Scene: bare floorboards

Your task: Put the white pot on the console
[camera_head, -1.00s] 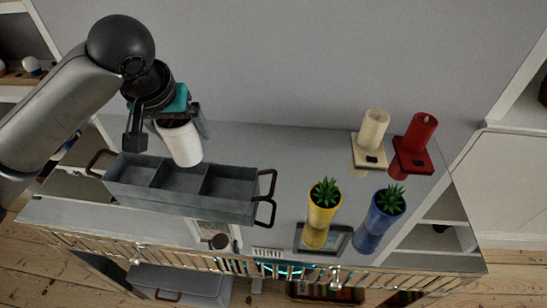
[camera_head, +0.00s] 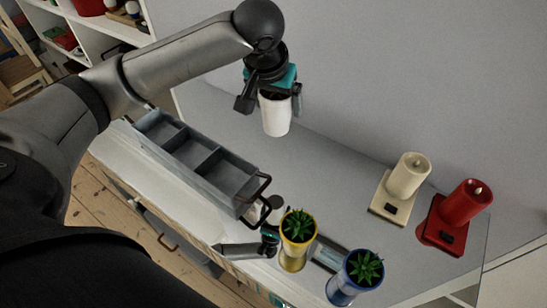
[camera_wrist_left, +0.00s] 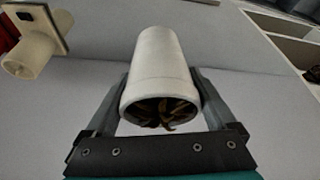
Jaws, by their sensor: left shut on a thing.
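The white pot (camera_head: 276,115) is held between the fingers of my left gripper (camera_head: 268,100), which is shut on it. In the left wrist view the pot (camera_wrist_left: 160,65) lies between both fingers (camera_wrist_left: 158,100), its dark opening with dry brown stuff facing the camera. The console (camera_head: 325,190) has a pale grey top against the wall. The pot appears over the console's back part; its height above the top is hard to tell. A black and teal part that looks like my right gripper (camera_head: 262,246) shows small near the console's front edge; its fingers are unclear.
A grey three-compartment tray (camera_head: 205,165) stands left on the console. A yellow vase (camera_head: 295,255) and a blue vase (camera_head: 345,285) with plants stand in front. The middle of the top is clear.

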